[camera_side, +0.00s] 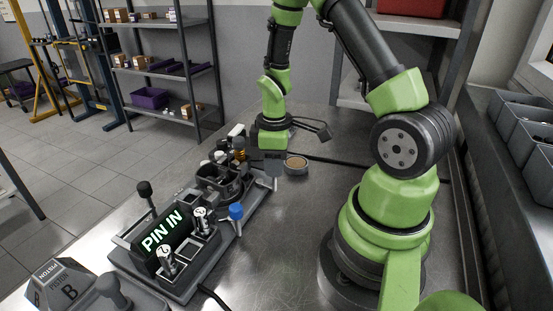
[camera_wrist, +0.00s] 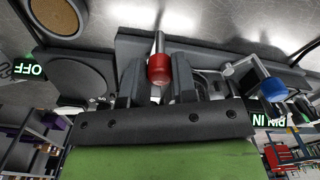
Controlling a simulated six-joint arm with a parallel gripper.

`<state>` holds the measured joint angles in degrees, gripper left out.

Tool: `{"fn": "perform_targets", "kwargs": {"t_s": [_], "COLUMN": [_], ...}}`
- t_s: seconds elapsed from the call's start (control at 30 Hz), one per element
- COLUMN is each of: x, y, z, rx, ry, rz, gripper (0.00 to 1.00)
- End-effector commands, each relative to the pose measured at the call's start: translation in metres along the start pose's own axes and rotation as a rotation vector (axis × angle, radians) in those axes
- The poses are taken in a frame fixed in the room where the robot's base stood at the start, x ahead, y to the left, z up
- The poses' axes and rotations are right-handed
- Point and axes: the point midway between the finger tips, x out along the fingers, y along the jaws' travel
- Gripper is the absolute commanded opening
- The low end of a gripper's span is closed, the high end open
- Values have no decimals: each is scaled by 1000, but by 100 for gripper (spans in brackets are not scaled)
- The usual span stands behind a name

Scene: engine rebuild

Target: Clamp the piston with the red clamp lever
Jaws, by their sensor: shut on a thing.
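The red knob of the clamp lever (camera_wrist: 159,70) sits between the two fingers of my gripper (camera_wrist: 158,88) in the wrist view, and my gripper is shut on it. The lever's grey rod runs up from the knob in that view. In the side view my gripper (camera_side: 272,172) is low at the far right end of the fixture (camera_side: 215,262), and it hides the red knob. I cannot make out the piston clearly; the dark fixture parts (camera_side: 222,180) beside my gripper may hide it.
A blue-knobbed lever (camera_side: 236,211) stands at the fixture's near right side. A lit "PIN IN" sign (camera_side: 163,240) and two small metal cylinders are at the near end. A round brown-topped disc (camera_side: 296,162) lies right of my gripper.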

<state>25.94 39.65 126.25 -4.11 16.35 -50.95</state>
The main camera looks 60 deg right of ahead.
Motion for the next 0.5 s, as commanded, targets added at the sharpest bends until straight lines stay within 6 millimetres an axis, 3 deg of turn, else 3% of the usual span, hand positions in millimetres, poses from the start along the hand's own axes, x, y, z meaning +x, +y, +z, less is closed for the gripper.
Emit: {"fn": "perform_targets", "kwargs": {"t_s": [0.5], "x": [0], "y": [-14], "z": [-12], "rx": [432], "ry": [2], "rz": [2], "gripper": [2]}}
